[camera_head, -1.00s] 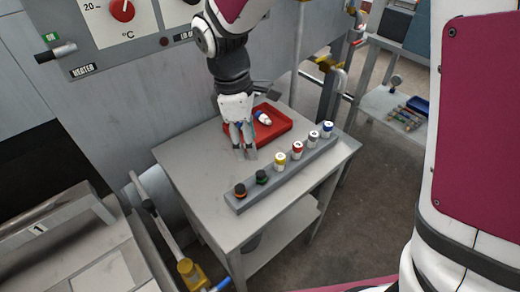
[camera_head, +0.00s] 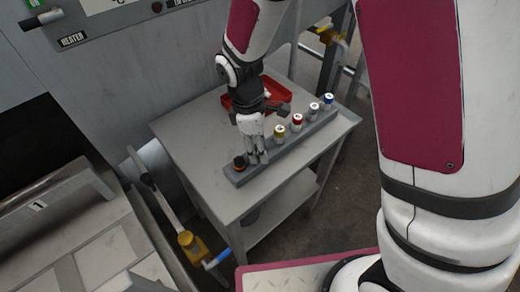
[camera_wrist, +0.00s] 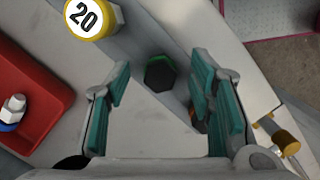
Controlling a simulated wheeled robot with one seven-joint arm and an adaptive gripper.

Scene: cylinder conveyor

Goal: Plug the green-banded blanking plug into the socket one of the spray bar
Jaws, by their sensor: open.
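The green-banded blanking plug (camera_wrist: 160,72) has a dark, faceted top with a thin green edge and stands in the grey rack. My gripper (camera_head: 256,160) is over the rack, with its fingers pointing down and hiding that plug in the head view. In the wrist view, my gripper (camera_wrist: 160,88) is open and empty, its teal finger pads on either side of the plug with gaps to both. A plate marked 1 (camera_head: 37,205) is on the equipment at the left. I cannot make out the spray bar or its socket one for certain.
The rack (camera_head: 234,178) also holds an orange-banded dark plug (camera_head: 239,163) and yellow (camera_head: 279,133), red (camera_head: 297,121), grey (camera_head: 314,108) and blue (camera_head: 327,100) capped pieces. A red tray (camera_wrist: 45,95) is behind. The cart's front left top is clear.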

